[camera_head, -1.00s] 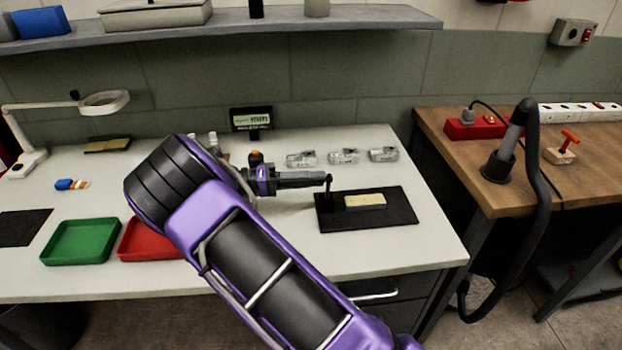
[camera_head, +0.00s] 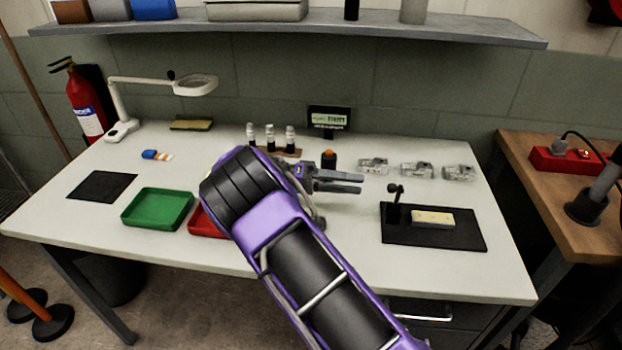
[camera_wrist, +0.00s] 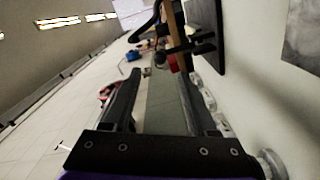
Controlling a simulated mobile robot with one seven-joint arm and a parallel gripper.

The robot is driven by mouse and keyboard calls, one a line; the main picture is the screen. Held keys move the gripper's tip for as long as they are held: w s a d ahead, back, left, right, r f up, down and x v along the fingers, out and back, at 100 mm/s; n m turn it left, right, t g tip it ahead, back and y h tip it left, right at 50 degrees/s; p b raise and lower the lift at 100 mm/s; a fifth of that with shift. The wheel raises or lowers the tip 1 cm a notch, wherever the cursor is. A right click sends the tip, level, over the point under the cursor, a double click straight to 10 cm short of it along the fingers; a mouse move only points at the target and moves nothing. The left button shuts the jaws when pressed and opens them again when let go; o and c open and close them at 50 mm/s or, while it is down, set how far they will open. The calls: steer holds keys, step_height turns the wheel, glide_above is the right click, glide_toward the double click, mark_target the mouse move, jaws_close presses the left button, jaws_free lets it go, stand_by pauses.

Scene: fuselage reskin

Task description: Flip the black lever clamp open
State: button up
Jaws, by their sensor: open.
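The black lever clamp (camera_head: 394,207) stands at the left end of a black base plate (camera_head: 455,239) on the bench. Its lever, with a dark knob on top, sticks up roughly upright. A flat beige block (camera_head: 433,218) lies on the plate right of the clamp. My gripper (camera_head: 362,183) is open and empty, left of the clamp and apart from it, fingers pointing right. In the wrist view, my two fingers (camera_wrist: 160,85) are spread with nothing between them. The plate also shows there, edge-on (camera_wrist: 208,40), with dark clamp parts beside it (camera_wrist: 180,47).
Several clear cases (camera_head: 416,170) stand behind the plate. A dark cylinder with an orange top (camera_head: 328,160) and a small display (camera_head: 328,119) are behind my gripper. Green (camera_head: 158,209) and red (camera_head: 203,222) trays lie left. Bare bench lies in front of the plate.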

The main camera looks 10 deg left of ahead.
steer(key=a, duration=1)
steer(key=shift+r, duration=0.1)
